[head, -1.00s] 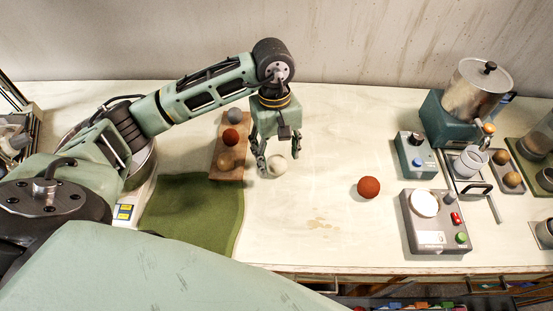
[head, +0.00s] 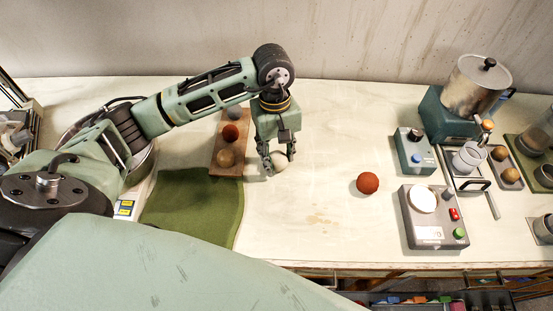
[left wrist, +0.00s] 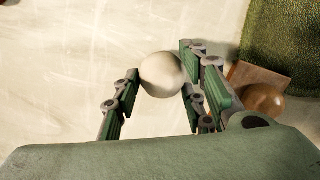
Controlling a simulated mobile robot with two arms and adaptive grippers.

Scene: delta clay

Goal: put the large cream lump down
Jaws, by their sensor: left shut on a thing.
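The large cream lump (head: 282,163) is a pale round ball between the fingers of my left gripper (head: 277,157), right of the wooden board. In the left wrist view the lump (left wrist: 161,74) sits at the fingertips, with green pads (left wrist: 160,82) on either side. My left gripper points down and is shut on the lump. The lump is at or just above the tabletop; I cannot tell whether it touches. My right gripper is in no view.
The wooden board (head: 219,171) holds grey, rust-red and tan lumps. A green mat (head: 195,212) lies in front of it. A rust-red ball (head: 367,183) lies to the right, before the grey scale-like device (head: 434,231). The table between is clear.

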